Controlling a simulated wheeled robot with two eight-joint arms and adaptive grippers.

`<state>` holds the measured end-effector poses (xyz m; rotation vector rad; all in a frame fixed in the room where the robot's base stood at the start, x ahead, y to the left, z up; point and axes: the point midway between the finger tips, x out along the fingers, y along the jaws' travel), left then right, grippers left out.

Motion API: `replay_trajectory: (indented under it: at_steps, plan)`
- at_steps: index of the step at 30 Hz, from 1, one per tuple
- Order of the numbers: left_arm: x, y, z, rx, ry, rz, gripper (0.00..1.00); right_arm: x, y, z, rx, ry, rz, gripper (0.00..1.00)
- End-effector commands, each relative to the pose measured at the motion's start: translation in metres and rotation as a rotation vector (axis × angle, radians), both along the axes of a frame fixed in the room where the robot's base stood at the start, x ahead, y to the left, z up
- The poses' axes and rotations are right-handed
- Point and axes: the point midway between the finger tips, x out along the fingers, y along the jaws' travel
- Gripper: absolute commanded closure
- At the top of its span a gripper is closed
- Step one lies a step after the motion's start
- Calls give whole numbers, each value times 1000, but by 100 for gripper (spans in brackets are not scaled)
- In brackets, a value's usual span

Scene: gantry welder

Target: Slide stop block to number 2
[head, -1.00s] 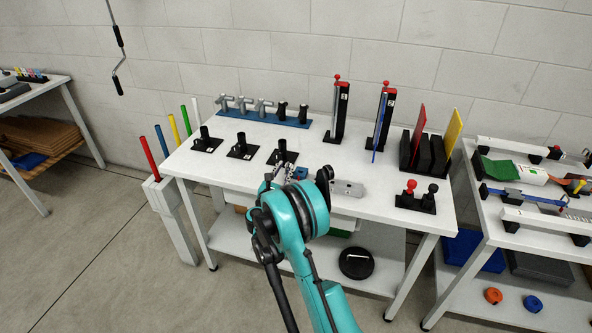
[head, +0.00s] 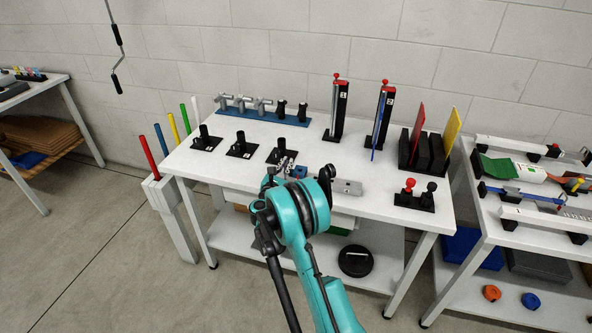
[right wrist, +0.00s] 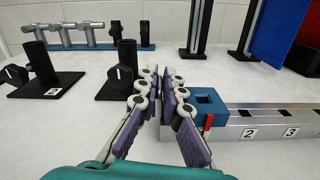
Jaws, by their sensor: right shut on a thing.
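The stop block (right wrist: 209,103) is blue with a square hole in its top and a small red pointer on its front. It sits at the left end of a metal rail (right wrist: 270,115), and its pointer is left of the number 2 label (right wrist: 250,133). A number 3 label (right wrist: 291,132) is farther right. My right gripper (right wrist: 166,84) is shut at the block's left side, its fingers close together and partly hiding it. In the head view, the gripper (head: 284,165) is just left of the block (head: 299,171). My left gripper is not in view.
Black posts on bases (head: 281,150) stand left of and behind my right gripper. Two upright fixtures (head: 338,112) stand at the back, with a slotted black rack (head: 425,151) to their right. A base with red and black knobs (head: 414,198) is at the front right.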

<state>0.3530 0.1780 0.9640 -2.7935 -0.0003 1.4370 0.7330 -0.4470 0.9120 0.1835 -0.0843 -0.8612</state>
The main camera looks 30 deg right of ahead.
Motion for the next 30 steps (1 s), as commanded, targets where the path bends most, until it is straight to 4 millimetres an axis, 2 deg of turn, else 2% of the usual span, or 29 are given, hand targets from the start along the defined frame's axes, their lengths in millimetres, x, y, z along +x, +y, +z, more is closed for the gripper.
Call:
replay_trajectory:
  at_steps: [30]
  plan:
    - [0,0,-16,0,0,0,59,-45,-38,0,1,-1,-1,100]
